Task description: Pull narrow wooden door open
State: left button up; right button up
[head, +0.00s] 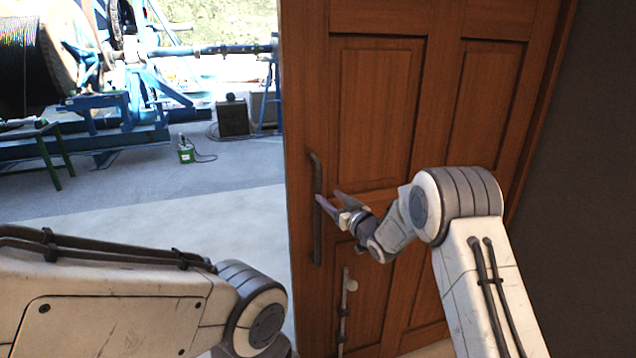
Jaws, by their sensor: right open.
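The narrow wooden door (374,110) is reddish brown with raised panels and stands upright, filling the middle of the head view. Open space shows past its left edge. A dark vertical pull handle (317,235) runs along its left side. My right gripper (329,197) is open and empty, with its fingers pointing left toward the handle. One fingertip overlaps the handle in the picture; I cannot tell whether it touches. My left arm comes in at the lower left, but its gripper is out of view.
A dark grey wall (585,190) stands at the right. Blue reel machinery (120,105), a green stand (50,155) and a small green box (186,154) are far back left. The grey floor (200,215) left of the door is clear.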

aim_at(320, 188)
jog(key=p+x, duration=0.2)
jog(key=x, duration=0.3)
jog(key=shift+w+a+r, duration=0.15)
jog(key=shift+w+a, duration=0.05)
jog(key=shift+p+x, duration=0.55)
jog(key=shift+x, duration=0.5)
grip_shut()
dwell(0.4)
